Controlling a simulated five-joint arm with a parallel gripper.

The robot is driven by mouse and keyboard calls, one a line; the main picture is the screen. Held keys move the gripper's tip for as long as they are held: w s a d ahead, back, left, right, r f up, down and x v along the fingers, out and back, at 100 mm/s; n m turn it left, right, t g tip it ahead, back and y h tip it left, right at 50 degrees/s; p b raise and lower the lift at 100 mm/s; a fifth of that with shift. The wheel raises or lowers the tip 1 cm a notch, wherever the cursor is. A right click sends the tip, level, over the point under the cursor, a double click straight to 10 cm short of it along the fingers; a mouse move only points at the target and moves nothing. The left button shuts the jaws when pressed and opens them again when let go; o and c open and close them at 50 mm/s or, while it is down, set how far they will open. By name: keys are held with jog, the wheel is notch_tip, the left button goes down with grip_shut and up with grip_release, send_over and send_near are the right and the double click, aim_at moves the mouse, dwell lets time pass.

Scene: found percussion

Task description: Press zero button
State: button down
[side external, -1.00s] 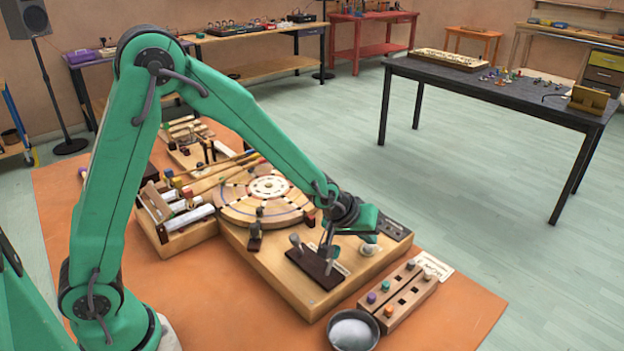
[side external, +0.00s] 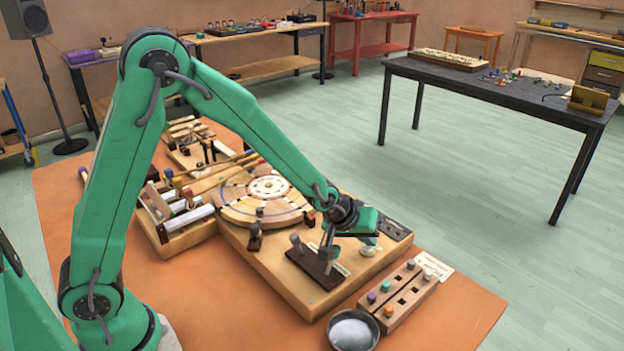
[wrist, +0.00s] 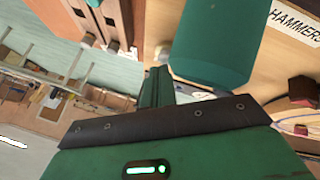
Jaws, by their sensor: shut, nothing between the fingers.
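My gripper (side external: 368,234) is shut and empty, over the right part of the wooden board (side external: 282,284). Its green fingers also fill much of the wrist view (wrist: 185,70). A pale round knob (side external: 368,251) sits on the board just below the fingers and is partly hidden by them. A dark panel (side external: 395,229) with small markings lies beyond the gripper at the board's right corner. I cannot read a zero on any button, and I cannot tell whether the fingers touch anything.
A dark block with upright metal pegs (side external: 314,266) stands left of the gripper. A wooden block with coloured knobs (side external: 398,296) and a grey bowl (side external: 353,331) stand in front. A round wooden disc (side external: 265,197) lies behind. A HAMMERS label (wrist: 294,20) shows in the wrist view.

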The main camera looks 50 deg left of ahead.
aim_at(365, 248)
jog(key=shift+r, duration=0.85)
jog(key=shift+r, duration=2.5)
jog(key=shift+s+r, duration=0.1)
